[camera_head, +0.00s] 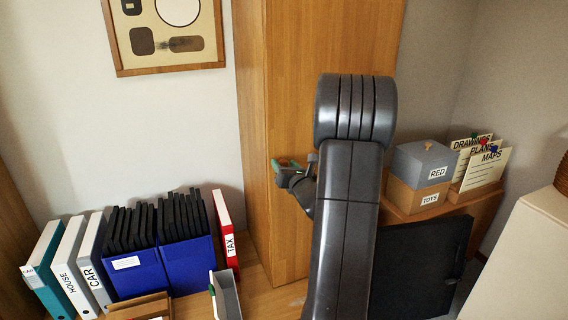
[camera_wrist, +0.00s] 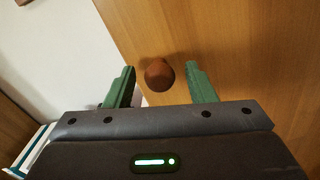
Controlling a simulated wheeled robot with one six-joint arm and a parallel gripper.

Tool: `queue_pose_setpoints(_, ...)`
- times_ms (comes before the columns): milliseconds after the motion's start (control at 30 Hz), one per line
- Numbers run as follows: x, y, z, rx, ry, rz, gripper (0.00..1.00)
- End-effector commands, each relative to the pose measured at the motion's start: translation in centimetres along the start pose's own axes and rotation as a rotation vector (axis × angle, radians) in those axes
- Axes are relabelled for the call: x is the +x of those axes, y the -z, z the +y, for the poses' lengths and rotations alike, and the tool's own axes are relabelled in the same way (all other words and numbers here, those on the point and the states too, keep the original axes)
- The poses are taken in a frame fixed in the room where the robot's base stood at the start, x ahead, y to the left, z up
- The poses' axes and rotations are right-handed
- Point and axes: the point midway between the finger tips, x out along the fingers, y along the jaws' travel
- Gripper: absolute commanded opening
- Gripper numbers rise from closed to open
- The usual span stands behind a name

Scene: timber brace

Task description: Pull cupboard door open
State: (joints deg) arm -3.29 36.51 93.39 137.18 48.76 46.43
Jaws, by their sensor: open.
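The cupboard (camera_head: 300,45) is a tall wooden cabinet in the middle of the head view, and its door looks shut. In the wrist view the wooden door (camera_wrist: 220,40) fills the right side. A round brown knob (camera_wrist: 159,74) stands out from it. My gripper (camera_wrist: 160,86) is open, with one green finger on each side of the knob and visible gaps to it. In the head view my gripper (camera_head: 288,166) is at the cupboard front, partly hidden by my arm. The knob is hidden there.
Several binders (camera_head: 73,268) and blue file boxes (camera_head: 138,265) stand on the desk at left. A red TAX binder (camera_head: 225,230) is near the cupboard. A grey-lidded box (camera_head: 422,165) and a dark panel (camera_head: 422,265) are at right. A framed board (camera_head: 125,60) hangs on the wall.

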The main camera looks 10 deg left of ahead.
Motion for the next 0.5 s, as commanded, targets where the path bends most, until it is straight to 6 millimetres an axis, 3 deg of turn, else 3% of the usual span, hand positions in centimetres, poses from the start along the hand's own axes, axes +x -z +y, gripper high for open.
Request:
queue_pose_setpoints(133, 1.10, 0.00, 0.05, 0.001, 0.000, 0.000, 0.50)
queue_pose_setpoints(433, 1.29, 0.03, 0.03, 0.001, 0.000, 0.000, 0.50)
queue_pose_setpoints(500, 1.28, 0.02, 0.03, 0.001, 0.000, 0.000, 0.38)
